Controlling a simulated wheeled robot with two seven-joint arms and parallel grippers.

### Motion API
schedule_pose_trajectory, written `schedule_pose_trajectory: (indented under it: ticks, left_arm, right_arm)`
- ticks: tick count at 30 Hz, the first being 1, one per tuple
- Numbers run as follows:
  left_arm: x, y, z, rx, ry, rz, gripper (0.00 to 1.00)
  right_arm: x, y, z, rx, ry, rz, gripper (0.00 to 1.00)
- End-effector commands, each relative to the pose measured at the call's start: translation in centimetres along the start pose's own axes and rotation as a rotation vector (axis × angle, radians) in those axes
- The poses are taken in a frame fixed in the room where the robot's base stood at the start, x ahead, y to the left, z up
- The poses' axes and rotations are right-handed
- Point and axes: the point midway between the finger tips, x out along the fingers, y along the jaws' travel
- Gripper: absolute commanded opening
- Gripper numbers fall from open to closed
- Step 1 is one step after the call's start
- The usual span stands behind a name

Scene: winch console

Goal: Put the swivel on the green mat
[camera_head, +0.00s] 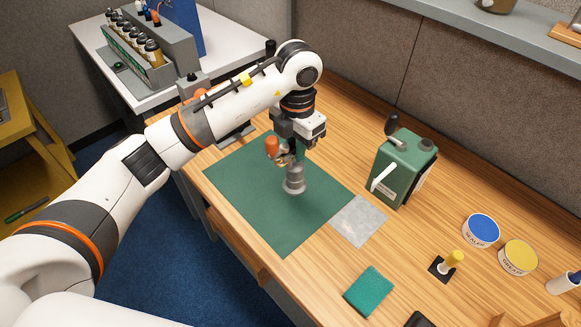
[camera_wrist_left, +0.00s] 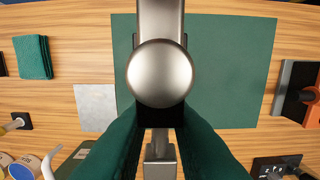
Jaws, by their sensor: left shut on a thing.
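The swivel (camera_head: 293,183) is a grey metal piece with a round, knob-like end; it fills the middle of the left wrist view (camera_wrist_left: 160,74). My left gripper (camera_head: 288,160) points down over the green mat (camera_head: 270,225) and is shut on the swivel. In the left wrist view its green fingers close in from below. The swivel is over the mat's area, low and roughly upright; whether its base touches the mat I cannot tell. The mat also shows behind it in the left wrist view (camera_wrist_left: 235,60). My right gripper is not in view.
A grey square sheet (camera_head: 358,221) adjoins the mat. A green winch box (camera_head: 402,168) with a crank stands right of it. A folded teal cloth (camera_head: 369,291), a yellow-handled item (camera_head: 452,262), a blue-topped tin (camera_head: 481,231) and a yellow-topped tin (camera_head: 518,257) are nearer the right.

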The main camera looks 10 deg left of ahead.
Motion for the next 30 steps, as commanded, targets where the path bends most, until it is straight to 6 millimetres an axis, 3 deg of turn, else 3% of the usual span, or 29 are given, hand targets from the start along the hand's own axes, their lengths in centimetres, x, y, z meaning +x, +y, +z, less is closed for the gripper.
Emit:
schedule_pose_trajectory:
  ticks: [16,27,28,30]
  left_arm:
    - [5.5,0.0,0.0,0.002,0.002,0.0,0.0]
    - [6.2,-0.1,-0.1,0.003,0.005,-0.002,0.0]
    - [6.3,-0.1,0.0,0.003,0.003,-0.002,0.2]
    - [6.2,-0.1,0.0,0.003,0.002,-0.002,0.31]
  right_arm:
    - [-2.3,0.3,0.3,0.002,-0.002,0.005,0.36]
    - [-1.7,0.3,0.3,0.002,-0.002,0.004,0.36]
    - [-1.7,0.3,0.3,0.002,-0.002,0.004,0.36]
    - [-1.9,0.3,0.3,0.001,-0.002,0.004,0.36]
